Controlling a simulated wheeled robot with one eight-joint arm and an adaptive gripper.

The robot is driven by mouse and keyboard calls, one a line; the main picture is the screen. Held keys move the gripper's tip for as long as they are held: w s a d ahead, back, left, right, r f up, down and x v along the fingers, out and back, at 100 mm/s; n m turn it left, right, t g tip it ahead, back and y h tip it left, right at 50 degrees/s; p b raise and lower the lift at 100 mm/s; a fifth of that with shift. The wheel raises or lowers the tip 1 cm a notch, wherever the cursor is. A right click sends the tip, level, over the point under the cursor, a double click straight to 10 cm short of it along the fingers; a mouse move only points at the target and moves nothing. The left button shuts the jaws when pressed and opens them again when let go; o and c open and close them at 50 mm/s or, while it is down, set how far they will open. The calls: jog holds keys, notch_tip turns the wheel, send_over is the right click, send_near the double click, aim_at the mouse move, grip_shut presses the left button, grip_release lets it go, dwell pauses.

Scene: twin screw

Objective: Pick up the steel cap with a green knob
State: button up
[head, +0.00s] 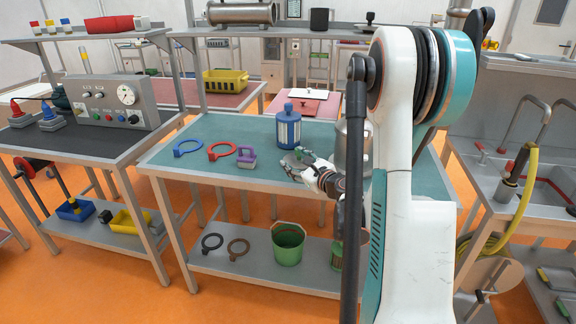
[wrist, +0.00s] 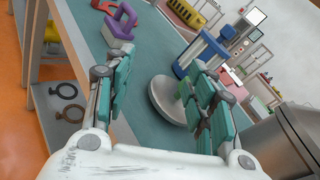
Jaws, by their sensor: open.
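The steel cap (wrist: 164,97) is a round grey disc on the green table top in the wrist view, seen between my open fingers. In the head view the cap (head: 290,161) shows at the tip of my gripper (head: 312,168), with a small green knob (head: 305,151) above it. In the wrist view the knob is mostly hidden by the right finger. My gripper (wrist: 160,98) is open, with one finger on each side of the cap; I cannot tell whether either touches it.
A blue and white canister (head: 288,133) stands behind the cap. A steel cylinder (wrist: 288,140) stands close on the right. The table's front left is clear.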

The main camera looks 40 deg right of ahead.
jog(key=s+d+f+m+h, duration=0.1)
jog(key=d+m, duration=0.1)
jog(key=s+d+f+m, duration=0.1)
jog(key=s+d+m, duration=0.1)
jog(key=s+d+f+m+h, duration=0.1)
jog(key=d+m, duration=0.1)
jog(key=shift+s+d+f+t+h+b, duration=0.25)
jog(key=shift+d+f+t+h+b, duration=0.05)
jog(key=shift+d+f+t+b, duration=0.1)
jog(key=shift+w+d+r+p, duration=0.1)
jog(key=shift+w+p, duration=0.2)
jog(key=shift+p, duration=0.1)
jog(key=p, duration=0.7)
send_near(301, 161)
jog(key=w+r, duration=0.2)
jog(key=w+d+r, duration=0.1)
jog(key=w+r, duration=0.1)
jog(key=shift+d+r, duration=0.2)
jog(key=shift+d, duration=0.05)
jog(key=x, duration=0.1)
jog(key=b+x, duration=0.1)
jog(key=x, duration=0.2)
jog(key=shift+w+a+f+b, duration=0.2)
jog(key=shift+w+a+b, duration=0.05)
jog(key=shift+a+b, duration=0.05)
jog(key=shift+w+d+r, duration=0.1)
jog(key=shift+w+d, duration=0.1)
jog(key=shift+w, duration=0.4)
jog(key=shift+c, duration=0.5)
grip_shut()
